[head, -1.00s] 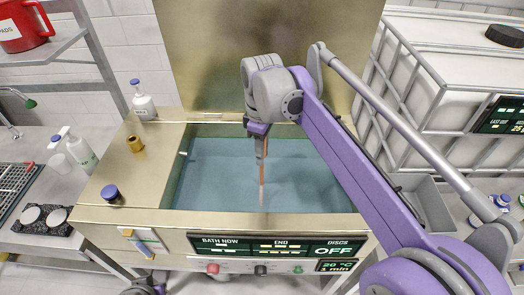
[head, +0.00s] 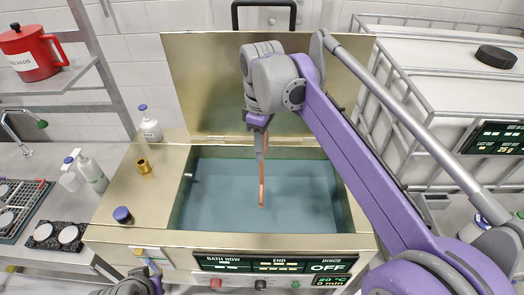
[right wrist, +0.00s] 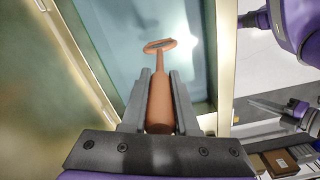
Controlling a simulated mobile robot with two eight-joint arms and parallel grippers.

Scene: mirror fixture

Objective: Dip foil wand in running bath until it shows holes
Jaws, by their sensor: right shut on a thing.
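My right gripper (head: 260,152) is shut on the orange-brown handle of the wand (head: 262,183), which hangs nearly upright over the bath (head: 310,190). In the right wrist view, the wand (right wrist: 160,95) sits between the two grey fingers and ends in a small ring. The wand's lower end looks clear of the blue-grey liquid. The front panel (head: 275,264) reads "BATH NOW", "END" and "DISCS OFF". Part of my left arm (head: 135,284) shows at the bottom; its fingers are unclear.
The bath's raised lid (head: 200,85) stands behind. A caged white tank (head: 440,100) is at the right.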

